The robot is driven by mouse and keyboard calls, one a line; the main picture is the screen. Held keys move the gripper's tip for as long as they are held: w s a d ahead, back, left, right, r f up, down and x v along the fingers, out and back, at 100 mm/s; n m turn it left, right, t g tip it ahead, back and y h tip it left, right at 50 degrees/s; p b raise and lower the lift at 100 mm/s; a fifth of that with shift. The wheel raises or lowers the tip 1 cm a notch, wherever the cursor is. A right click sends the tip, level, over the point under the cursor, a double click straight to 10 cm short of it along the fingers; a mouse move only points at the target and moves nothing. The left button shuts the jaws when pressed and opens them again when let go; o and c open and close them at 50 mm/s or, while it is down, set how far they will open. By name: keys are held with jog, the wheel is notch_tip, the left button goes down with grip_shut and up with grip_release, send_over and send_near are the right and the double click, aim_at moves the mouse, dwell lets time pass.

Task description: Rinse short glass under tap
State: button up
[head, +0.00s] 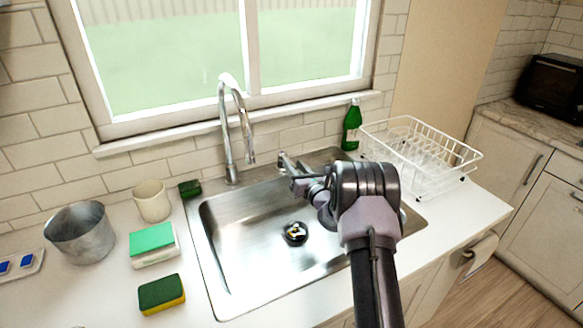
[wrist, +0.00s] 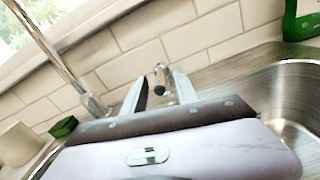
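The tap (head: 228,130) is a tall curved chrome spout at the back edge of the steel sink (head: 240,270). Its lower pipe shows at the left of the wrist view (wrist: 48,50). My gripper (head: 287,168) is over the back of the sink, to the right of the spout. In the wrist view its two fingers (wrist: 160,90) are apart. A small metal fitting (wrist: 161,74) shows between or just beyond them; I cannot tell whether they touch it. I see no short glass for certain; part of the sink is hidden behind my arm.
A cream cup (head: 151,201), a metal pot (head: 80,233) and sponges (head: 161,293) stand left of the sink. A green bottle (head: 352,126) and a white dish rack (head: 455,170) stand to the right. A window (head: 180,55) is behind.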

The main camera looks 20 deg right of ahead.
jog(key=shift+w, duration=1.35)
jog(key=shift+c, duration=0.4)
grip_shut()
